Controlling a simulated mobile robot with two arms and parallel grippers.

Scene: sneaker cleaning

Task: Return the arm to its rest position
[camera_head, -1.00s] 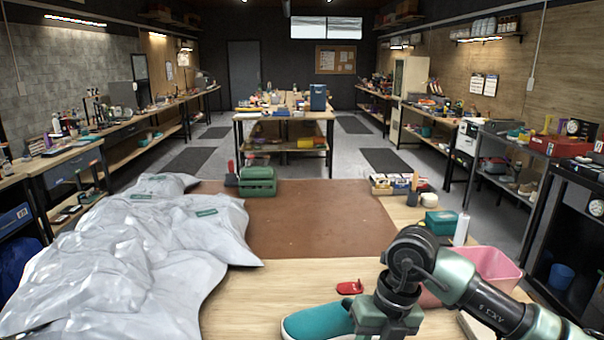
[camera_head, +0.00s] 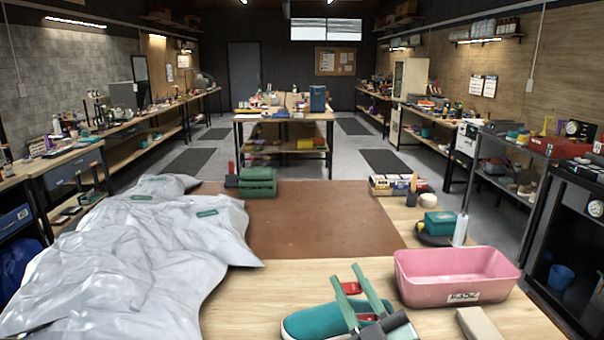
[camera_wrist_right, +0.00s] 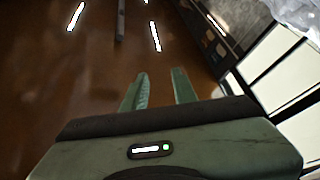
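My right gripper (camera_head: 346,272) rises from the bottom edge of the head view, fingers pointing up and away. Its two green fingers stand apart with nothing between them. They also show apart and empty in the right wrist view (camera_wrist_right: 159,74). In the head view the gripper partly covers a teal sneaker (camera_head: 303,323) with a pale sole on the front of the wooden table. A small red object (camera_head: 350,288) shows behind the fingers. I cannot tell the height of the gripper above the sneaker. My left gripper is not in view.
A pink basin (camera_head: 458,292) stands right of the gripper, with a beige block (camera_head: 481,325) in front. A brown mat (camera_head: 310,225) covers the table's middle. A crumpled grey-white sheet (camera_head: 130,260) lies at left. A green crate (camera_head: 257,188) and a teal box (camera_head: 440,222) stand farther back.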

